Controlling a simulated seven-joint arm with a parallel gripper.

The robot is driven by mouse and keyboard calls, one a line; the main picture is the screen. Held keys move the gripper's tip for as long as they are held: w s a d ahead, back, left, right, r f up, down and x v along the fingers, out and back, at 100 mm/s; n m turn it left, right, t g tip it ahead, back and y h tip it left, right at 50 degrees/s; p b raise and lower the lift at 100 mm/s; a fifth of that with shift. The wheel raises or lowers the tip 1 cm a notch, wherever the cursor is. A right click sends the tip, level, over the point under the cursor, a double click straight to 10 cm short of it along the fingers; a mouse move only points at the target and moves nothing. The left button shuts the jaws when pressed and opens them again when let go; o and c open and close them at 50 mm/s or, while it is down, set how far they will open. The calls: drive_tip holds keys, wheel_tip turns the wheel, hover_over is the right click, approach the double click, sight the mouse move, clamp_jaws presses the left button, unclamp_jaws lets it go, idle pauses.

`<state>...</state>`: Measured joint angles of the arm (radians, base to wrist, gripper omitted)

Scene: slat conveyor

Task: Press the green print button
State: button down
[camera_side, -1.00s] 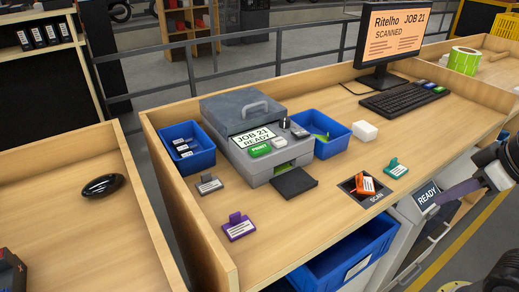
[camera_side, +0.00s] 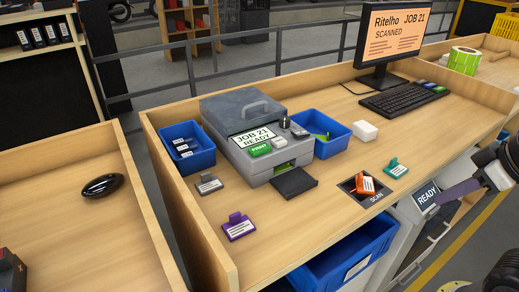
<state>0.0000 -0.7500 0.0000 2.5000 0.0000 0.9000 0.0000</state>
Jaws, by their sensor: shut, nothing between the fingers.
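The green print button (camera_side: 261,150) is on the front left of the grey label printer (camera_side: 222,120), below its small screen reading "JOB 21 READY" (camera_side: 253,137). Nothing touches or covers the button. A white button (camera_side: 279,142) and a dark knob (camera_side: 285,123) are beside it on the printer. A black and white part of what looks like my arm shows at the right edge, well away from the printer. My gripper's fingers cannot be made out in this view.
Blue bins (camera_side: 187,148) and (camera_side: 332,134) flank the printer. A black tray (camera_side: 294,182) lies in front. Grey (camera_side: 209,184), purple (camera_side: 239,227) and teal (camera_side: 396,169) tags lie nearby. The monitor (camera_side: 395,30) reads "SCANNED".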

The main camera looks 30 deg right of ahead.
idle(0.8)
drive_tip(key=w+a+r+n+t, duration=0.1)
drive_tip(key=w+r+n+t, duration=0.15)
drive_tip(key=w+r, duration=0.55)
drive_tip(key=w+a+r+n+t, duration=0.2)
drive_tip(key=w+r+n, duration=0.3)
drive_tip(key=w, duration=0.6)
drive_tip(key=n+g+y, duration=0.1)
drive_tip(key=n+y, duration=0.1)
drive_tip(key=n, duration=0.2)
hover_over(264, 149)
wheel_tip(264, 149, down, 4)
drive_tip(key=shift+f, duration=0.2)
drive_tip(key=shift+f, duration=4.4)
